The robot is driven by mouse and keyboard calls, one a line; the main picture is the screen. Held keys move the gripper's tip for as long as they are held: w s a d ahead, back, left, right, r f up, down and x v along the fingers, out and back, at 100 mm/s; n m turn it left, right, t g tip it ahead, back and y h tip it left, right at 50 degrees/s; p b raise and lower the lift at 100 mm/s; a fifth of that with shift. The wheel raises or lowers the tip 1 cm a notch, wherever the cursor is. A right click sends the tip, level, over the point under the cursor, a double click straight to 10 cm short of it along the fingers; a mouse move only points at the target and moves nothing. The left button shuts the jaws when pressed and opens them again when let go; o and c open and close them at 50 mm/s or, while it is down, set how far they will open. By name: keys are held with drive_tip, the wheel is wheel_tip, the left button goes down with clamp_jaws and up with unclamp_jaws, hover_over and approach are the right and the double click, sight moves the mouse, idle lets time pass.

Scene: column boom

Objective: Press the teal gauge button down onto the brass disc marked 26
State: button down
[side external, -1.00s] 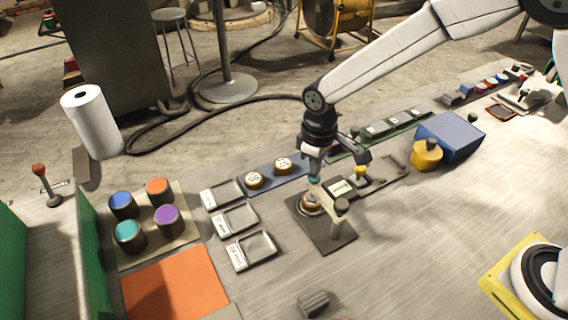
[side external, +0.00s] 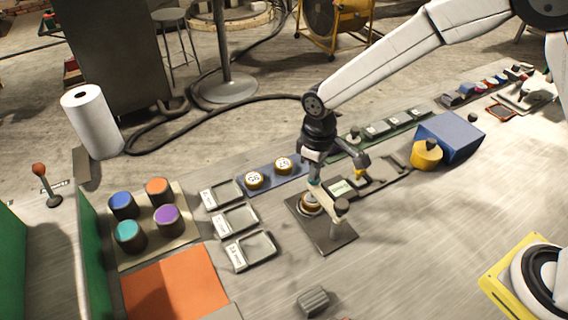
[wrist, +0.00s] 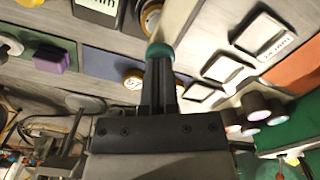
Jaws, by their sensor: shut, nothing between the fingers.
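The teal gauge button (side external: 315,183) is on the arm of a small press on a dark base plate (side external: 330,242). A brass disc (side external: 311,204) sits on this plate below the button, and its number cannot be read. My gripper (side external: 316,177) is shut and empty, pointing down with its tips at the button. In the wrist view the dark fingers (wrist: 160,62) meet the teal button (wrist: 160,49), and the disc (wrist: 150,18) shows partly beyond it. Whether the button touches the disc is hidden.
Two more numbered brass discs (side external: 254,180) lie on a blue strip to the left. Several labelled trays (side external: 238,219) stand in front of them. A blue box (side external: 450,137) and a yellow knobbed weight (side external: 427,153) stand to the right. The front of the table is mostly clear.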

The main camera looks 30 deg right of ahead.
drive_tip(key=shift+f, duration=0.3)
idle(0.5)
drive_tip(key=shift+r, duration=3.55)
drive_tip(key=s+d+f+m+t, duration=0.1)
drive_tip(key=s+d+m, duration=0.5)
drive_tip(key=s+d, duration=0.8)
drive_tip(key=shift+s+d+f+t, duration=0.2)
drive_tip(key=shift+d+t, duration=0.6)
drive_tip(key=shift+d, duration=0.45)
